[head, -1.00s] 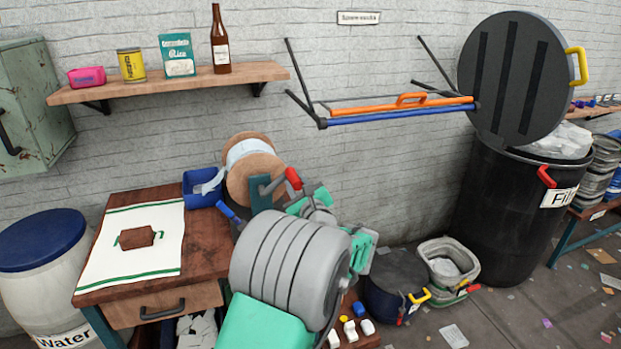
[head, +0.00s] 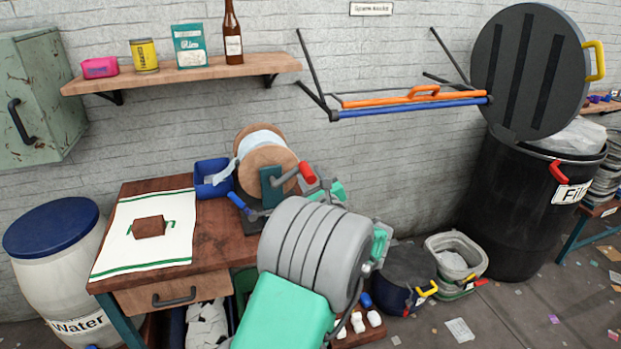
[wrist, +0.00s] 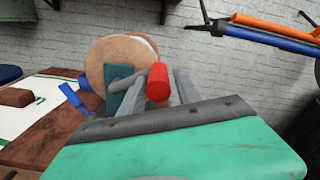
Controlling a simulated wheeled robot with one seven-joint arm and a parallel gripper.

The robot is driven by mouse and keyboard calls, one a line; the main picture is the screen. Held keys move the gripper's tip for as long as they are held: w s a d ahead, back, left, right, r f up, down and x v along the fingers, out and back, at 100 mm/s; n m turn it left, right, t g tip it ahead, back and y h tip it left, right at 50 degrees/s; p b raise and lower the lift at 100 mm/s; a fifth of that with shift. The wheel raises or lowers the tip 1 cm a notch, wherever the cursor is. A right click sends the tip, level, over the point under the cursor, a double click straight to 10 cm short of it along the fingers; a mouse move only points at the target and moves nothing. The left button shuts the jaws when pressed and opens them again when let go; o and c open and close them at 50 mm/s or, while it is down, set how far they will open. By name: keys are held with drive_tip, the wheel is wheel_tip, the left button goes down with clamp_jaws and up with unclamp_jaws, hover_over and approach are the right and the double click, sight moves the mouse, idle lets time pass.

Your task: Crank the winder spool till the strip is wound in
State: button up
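The winder spool (head: 272,160) has tan wooden flanges and a pale strip (head: 262,139) wound on it. A loose strip end hangs at its left, over a blue bin (head: 205,189). The grey crank with a red handle (head: 307,172) sticks out at the spool's right front, by a teal bracket (head: 271,186). My gripper (wrist: 160,98) shows in the wrist view, its grey fingers apart, with the red handle (wrist: 157,82) showing between them. I cannot tell whether they touch it. In the head view my arm hides most of the gripper.
A blue-handled lever (head: 240,204) is at the winder's left. The wooden table (head: 222,235) holds a cloth (head: 120,250) with a brown block. A wall rack with orange and blue bars (head: 410,105) hangs at upper right. A large black bin (head: 510,210) stands at the right.

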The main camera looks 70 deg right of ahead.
drive_tip(key=shift+o, duration=1)
drive_tip(key=b+v, duration=0.1)
drive_tip(key=v, duration=0.6)
drive_tip(key=shift+s+a, duration=0.2)
drive_tip(key=shift+a, duration=0.15)
